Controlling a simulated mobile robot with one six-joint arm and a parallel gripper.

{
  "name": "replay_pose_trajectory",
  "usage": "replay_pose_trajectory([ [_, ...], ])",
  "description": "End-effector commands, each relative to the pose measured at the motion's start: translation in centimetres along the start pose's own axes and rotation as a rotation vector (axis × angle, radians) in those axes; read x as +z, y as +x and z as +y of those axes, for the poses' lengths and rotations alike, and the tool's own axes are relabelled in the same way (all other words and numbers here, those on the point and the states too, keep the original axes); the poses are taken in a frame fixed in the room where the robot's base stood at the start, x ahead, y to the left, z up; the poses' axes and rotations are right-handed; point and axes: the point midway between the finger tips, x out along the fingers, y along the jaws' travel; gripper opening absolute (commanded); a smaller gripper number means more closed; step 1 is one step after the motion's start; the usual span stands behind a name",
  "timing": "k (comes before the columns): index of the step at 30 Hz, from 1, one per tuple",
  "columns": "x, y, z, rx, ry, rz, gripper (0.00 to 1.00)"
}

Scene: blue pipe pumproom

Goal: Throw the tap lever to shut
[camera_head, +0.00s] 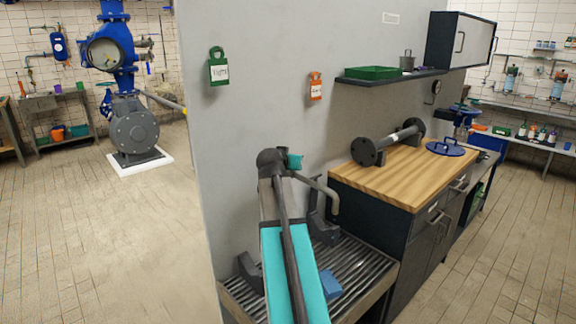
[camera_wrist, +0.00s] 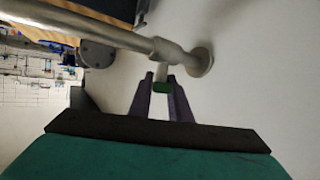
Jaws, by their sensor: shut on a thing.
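The tap (camera_head: 322,192) sticks out from the grey wall over a slatted metal basin, its spout bending down. In the wrist view the tap pipe (camera_wrist: 100,30) runs in from the upper left to a round flange on the wall. A short lever with a green end (camera_wrist: 162,88) hangs from the tap body. My gripper (camera_wrist: 160,79) has its two purple fingers on either side of this lever, shut on it. In the head view my arm hides the lever and the fingers.
The slatted basin (camera_head: 345,262) holds a blue sponge (camera_head: 330,285) and dark brackets. To the right, a wooden worktop (camera_head: 420,175) bears a flanged pipe (camera_head: 392,146) and a blue disc (camera_head: 446,148). A shelf (camera_head: 390,75) juts out above. Green and orange tags hang on the wall.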

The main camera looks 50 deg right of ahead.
Motion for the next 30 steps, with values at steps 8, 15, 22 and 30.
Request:
replay_pose_trajectory([
  [8,0.0,0.33,-0.4,0.112,0.048,0.006,0.0],
  [15,-0.06,0.43,-0.44,0.24,0.102,0.006,0.0],
  [22,-0.16,0.45,-0.42,0.376,0.158,0.006,0.0],
  [30,-0.24,0.34,-0.26,0.501,0.21,0.005,0.0],
])
